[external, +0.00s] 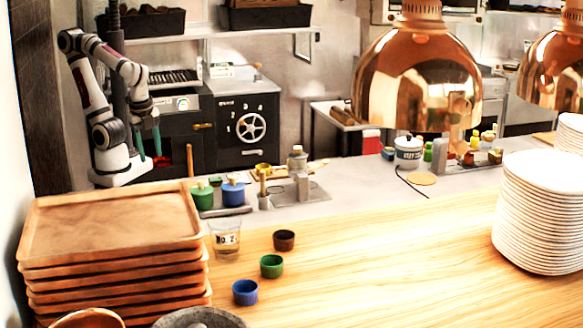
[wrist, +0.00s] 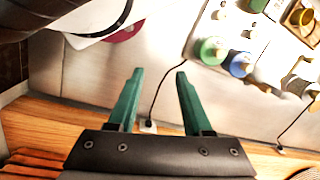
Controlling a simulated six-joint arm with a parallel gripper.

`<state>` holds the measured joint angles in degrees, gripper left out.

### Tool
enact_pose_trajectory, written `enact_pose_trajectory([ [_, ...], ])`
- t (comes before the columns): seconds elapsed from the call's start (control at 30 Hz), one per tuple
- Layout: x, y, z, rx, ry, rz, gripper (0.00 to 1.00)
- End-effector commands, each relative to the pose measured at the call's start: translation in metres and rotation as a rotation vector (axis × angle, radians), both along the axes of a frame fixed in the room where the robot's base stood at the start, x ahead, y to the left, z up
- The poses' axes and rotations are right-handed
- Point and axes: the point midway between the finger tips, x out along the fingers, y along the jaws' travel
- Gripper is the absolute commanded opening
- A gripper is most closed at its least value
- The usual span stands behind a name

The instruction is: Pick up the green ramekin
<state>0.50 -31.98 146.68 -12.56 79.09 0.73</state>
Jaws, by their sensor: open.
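The green ramekin (external: 271,266) stands upright on the wooden counter in the external view. It is between a brown ramekin (external: 284,240) behind it and a blue ramekin (external: 245,292) in front. I do not see these ramekins in the wrist view. My gripper (external: 150,148) is at the far left back, well away from the green ramekin and above the far side of the counter. In the wrist view its two green fingers (wrist: 157,88) are spread apart with nothing between them.
A stack of wooden trays (external: 112,225) stands at the left, with a glass (external: 225,240) beside it. Green (external: 202,195) and blue (external: 233,192) lidded pots are behind. Copper lamps (external: 417,85) hang over the right. White plates (external: 540,215) are stacked at right. The middle counter is clear.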

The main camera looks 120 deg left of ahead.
Motion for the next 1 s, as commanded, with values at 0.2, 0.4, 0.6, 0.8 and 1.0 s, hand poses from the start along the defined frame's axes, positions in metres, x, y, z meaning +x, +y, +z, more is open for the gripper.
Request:
enact_pose_trajectory([
  [0.2,0.000,0.000,0.000,0.000,0.000,0.000,0.50],
  [0.4,0.000,0.000,0.000,0.000,0.000,0.000,0.79],
  [0.6,0.000,0.000,0.000,0.000,0.000,0.000,0.80],
  [0.8,0.026,-0.041,-0.004,-0.202,0.055,0.268,0.80],
  [1.0,0.201,-0.129,-0.008,-0.832,0.340,1.383,0.80],
])
